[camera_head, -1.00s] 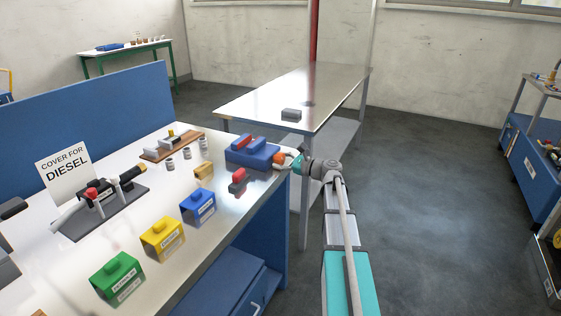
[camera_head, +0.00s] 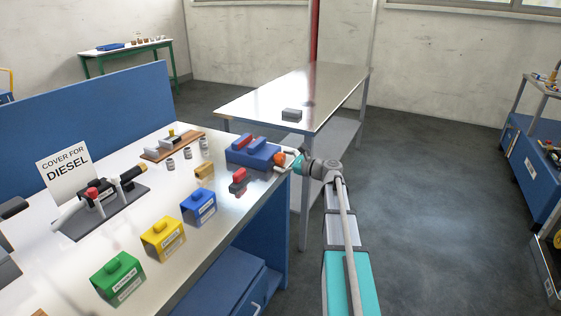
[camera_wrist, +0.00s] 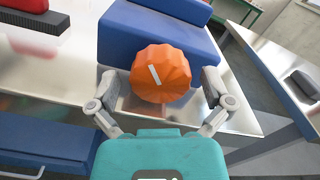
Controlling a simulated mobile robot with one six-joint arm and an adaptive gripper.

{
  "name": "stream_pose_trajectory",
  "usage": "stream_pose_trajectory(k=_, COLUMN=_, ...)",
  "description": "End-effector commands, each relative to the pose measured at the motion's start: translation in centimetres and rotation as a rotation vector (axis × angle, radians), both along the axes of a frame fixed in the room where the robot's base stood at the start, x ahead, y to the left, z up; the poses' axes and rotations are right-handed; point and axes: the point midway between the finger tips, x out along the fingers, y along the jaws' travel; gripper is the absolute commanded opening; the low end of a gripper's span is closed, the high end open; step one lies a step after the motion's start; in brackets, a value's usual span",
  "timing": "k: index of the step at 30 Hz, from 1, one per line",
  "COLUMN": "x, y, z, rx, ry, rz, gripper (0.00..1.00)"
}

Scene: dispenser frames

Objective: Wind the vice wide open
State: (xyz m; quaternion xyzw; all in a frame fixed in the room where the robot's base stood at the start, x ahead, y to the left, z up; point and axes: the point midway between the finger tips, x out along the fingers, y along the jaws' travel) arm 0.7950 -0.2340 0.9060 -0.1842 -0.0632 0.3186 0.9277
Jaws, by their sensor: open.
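The vice (camera_head: 251,151) is a blue block at the far right corner of the workbench, with a red part (camera_head: 243,141) on its left side. Its orange ribbed knob (camera_head: 279,158) faces my arm. In the wrist view the knob (camera_wrist: 160,73) shows a white line tilted to the upper left, with the blue vice body (camera_wrist: 150,30) behind it. My gripper (camera_head: 290,160) is open at the knob. In the wrist view its fingers (camera_wrist: 160,92) stand on either side of the knob, with gaps visible, not clamped on it.
Blue (camera_head: 198,207), yellow (camera_head: 162,238) and green (camera_head: 117,278) covers stand along the bench front. A small red-topped part (camera_head: 238,181) lies near the vice. A metal table (camera_head: 250,105) with a grey block (camera_head: 292,114) stands behind.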

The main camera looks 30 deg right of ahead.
Motion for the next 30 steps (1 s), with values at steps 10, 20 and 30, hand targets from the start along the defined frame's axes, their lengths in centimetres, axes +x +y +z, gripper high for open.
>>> stream_pose_trajectory(k=10, x=-1.9, y=-1.4, z=0.0, rx=0.000, ry=0.000, rz=-0.002, gripper=1.00)
stream_pose_trajectory(k=20, x=-5.8, y=-4.4, z=0.0, rx=0.000, ry=0.000, rz=-0.002, gripper=1.00)
stream_pose_trajectory(k=30, x=-8.9, y=-6.8, z=0.0, rx=-0.001, ry=0.001, rz=0.000, gripper=1.00)
